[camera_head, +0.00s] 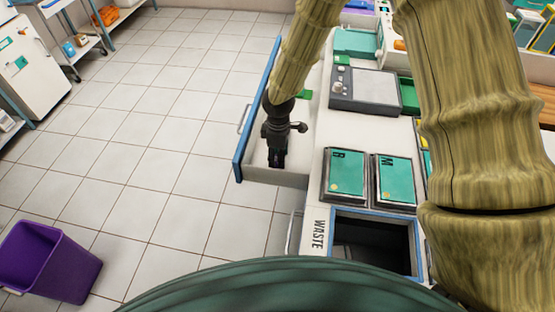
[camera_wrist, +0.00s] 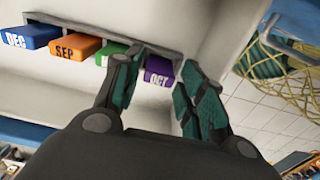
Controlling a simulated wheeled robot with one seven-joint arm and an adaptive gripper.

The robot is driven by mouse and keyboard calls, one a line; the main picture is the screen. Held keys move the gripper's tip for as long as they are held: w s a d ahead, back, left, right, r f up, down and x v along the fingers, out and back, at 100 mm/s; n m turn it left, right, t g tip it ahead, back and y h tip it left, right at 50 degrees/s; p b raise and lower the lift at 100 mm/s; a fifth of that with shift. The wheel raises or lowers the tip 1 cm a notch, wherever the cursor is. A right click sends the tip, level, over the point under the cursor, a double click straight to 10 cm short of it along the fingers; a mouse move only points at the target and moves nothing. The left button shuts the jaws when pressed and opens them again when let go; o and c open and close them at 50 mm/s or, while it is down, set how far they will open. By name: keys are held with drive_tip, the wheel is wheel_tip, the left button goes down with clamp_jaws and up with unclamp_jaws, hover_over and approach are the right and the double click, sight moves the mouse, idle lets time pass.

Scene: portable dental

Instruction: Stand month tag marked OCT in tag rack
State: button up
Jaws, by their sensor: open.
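The purple OCT tag (camera_wrist: 159,72) sits in a dark slot strip in the wrist view, at the right end of a row. In that row are a blue DEC tag (camera_wrist: 33,36), an orange SEP tag (camera_wrist: 75,47) and a green tag (camera_wrist: 109,54) partly hidden by a finger. I cannot tell whether this strip is the tag rack. My gripper (camera_wrist: 160,80) is open, with its fingers on either side of the OCT tag; whether they touch it is unclear. In the head view my gripper (camera_head: 277,158) points down inside an open white drawer (camera_head: 290,176).
The drawer has a blue front edge (camera_head: 257,110). On the counter are teal-topped boxes marked R (camera_head: 345,175) and M (camera_head: 395,180), a grey device (camera_head: 366,88) and a WASTE opening (camera_head: 372,245). A purple bin (camera_head: 50,262) stands on the open tiled floor.

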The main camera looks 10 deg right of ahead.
wheel_tip(320, 180, up, 9)
drive_tip(key=b, duration=0.1)
drive_tip(key=shift+r, duration=0.2)
idle(0.6)
